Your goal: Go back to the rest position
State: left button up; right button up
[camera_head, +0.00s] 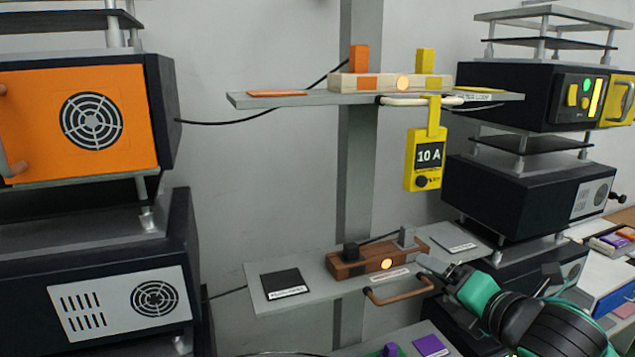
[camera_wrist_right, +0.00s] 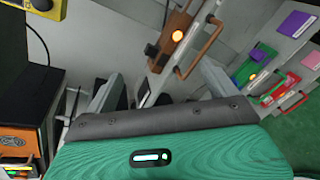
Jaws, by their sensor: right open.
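My right gripper (camera_head: 440,272) comes in from the lower right in the head view. Its fingertips are close to the right end of the brown lever fixture (camera_head: 365,265); I cannot tell whether they touch it. In the right wrist view, the fingers of this gripper (camera_wrist_right: 160,88) stand wide apart with nothing held between them. The brown fixture also shows there, beyond the fingers (camera_wrist_right: 177,32). My left gripper is in neither view.
The lower shelf (camera_head: 330,292) has a brown handle (camera_head: 400,293) at its front. The upper shelf (camera_head: 300,100) bears a pale fixture (camera_head: 372,82) with orange and yellow levers; a yellow 10 A meter (camera_head: 425,160) hangs below. Dark equipment stacks stand left (camera_head: 90,225) and right (camera_head: 510,190).

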jog(key=s+f+m+g+h, duration=0.1)
jog(key=s+f+m+g, duration=0.1)
jog(key=s+f+m, duration=0.55)
jog(key=s+f+m+g+h, duration=0.1)
jog(key=s+f+m+g, duration=0.15)
jog(key=f+m, duration=0.9)
jog(key=s+d+f+m+g+h, duration=0.15)
jog(key=s+f+m+g, duration=0.6)
jog(key=s+f, duration=1.05)
jog(key=s+d+f+b+x, duration=0.1)
jog(key=s+d+x, duration=0.15)
jog(key=x, duration=1.45)
jog(key=s+d+f+b+x, duration=0.15)
jog(key=s+x, duration=0.25)
jog(key=x, duration=1.2)
jog(key=s+d+f+g+h+b, duration=0.1)
jog(key=s+d+f+b, duration=0.1)
jog(key=s+f, duration=1.6)
notch_tip(320, 180, down, 2)
jog(key=shift+s+d+f, duration=0.2)
jog(key=shift+f, duration=0.05)
jog(key=shift+m, duration=0.25)
